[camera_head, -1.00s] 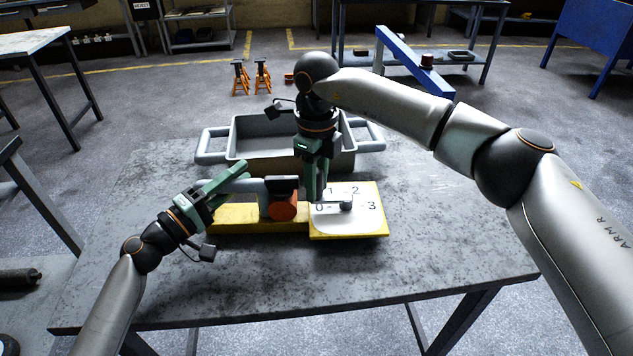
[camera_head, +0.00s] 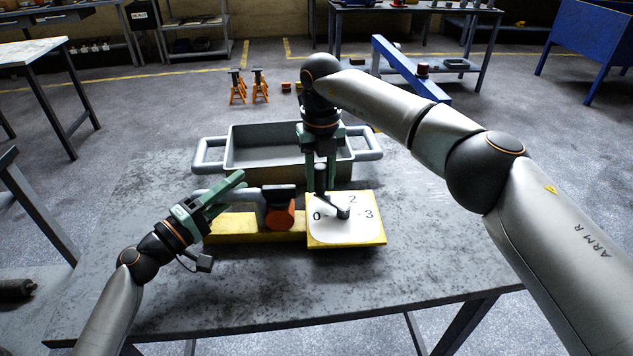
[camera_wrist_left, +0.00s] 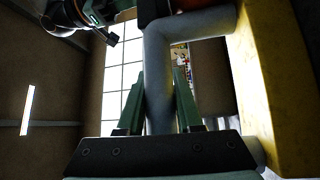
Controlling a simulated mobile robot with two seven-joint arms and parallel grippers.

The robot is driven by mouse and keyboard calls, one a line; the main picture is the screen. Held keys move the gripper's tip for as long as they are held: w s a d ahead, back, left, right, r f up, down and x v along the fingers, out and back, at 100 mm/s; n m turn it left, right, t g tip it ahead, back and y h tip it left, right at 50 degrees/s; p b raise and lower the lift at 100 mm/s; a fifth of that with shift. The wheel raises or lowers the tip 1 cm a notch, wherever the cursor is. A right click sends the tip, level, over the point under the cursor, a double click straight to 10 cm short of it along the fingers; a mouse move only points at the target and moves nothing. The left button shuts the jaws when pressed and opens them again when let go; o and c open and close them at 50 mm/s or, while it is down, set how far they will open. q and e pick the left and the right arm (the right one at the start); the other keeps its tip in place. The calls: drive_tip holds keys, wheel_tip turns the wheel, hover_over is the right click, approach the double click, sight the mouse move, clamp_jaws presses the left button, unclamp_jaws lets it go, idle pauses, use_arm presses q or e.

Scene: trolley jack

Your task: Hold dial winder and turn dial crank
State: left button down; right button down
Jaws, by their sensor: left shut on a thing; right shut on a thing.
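The dial winder has a yellow base (camera_head: 255,228), an orange knob-like part (camera_head: 280,216) and a white dial face (camera_head: 350,230) with 0, 2 and 3 showing. My left gripper (camera_head: 225,196) is shut on the winder's grey bent handle (camera_head: 251,192). In the left wrist view the handle (camera_wrist_left: 158,85) runs between the fingers (camera_wrist_left: 158,108). My right gripper (camera_head: 320,188) points down, shut on the upright grip of the dark dial crank (camera_head: 332,208). The crank arm slants from its hub up and left, between 0 and 2. The 1 is hidden.
A grey tray (camera_head: 240,158) with two side handles stands just behind the winder on the grey table (camera_head: 430,270). The table is bare in front and to the right.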

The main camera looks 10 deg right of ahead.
drive_tip(key=shift+w+d+m, duration=0.3)
drive_tip(key=shift+d+m, duration=0.15)
drive_tip(key=shift+m, duration=0.35)
drive_tip(key=shift+w+d+m, duration=0.3)
drive_tip(key=shift+d+m, duration=0.15)
drive_tip(key=shift+m, duration=0.35)
drive_tip(key=c, duration=0.6)
unclamp_jaws()
drive_tip(key=shift+s+a, duration=0.1)
wheel_tip(320, 180, up, 8)
drive_tip(key=shift+f, duration=0.2)
use_arm(q)
drive_tip(key=c, duration=0.5)
unclamp_jaws()
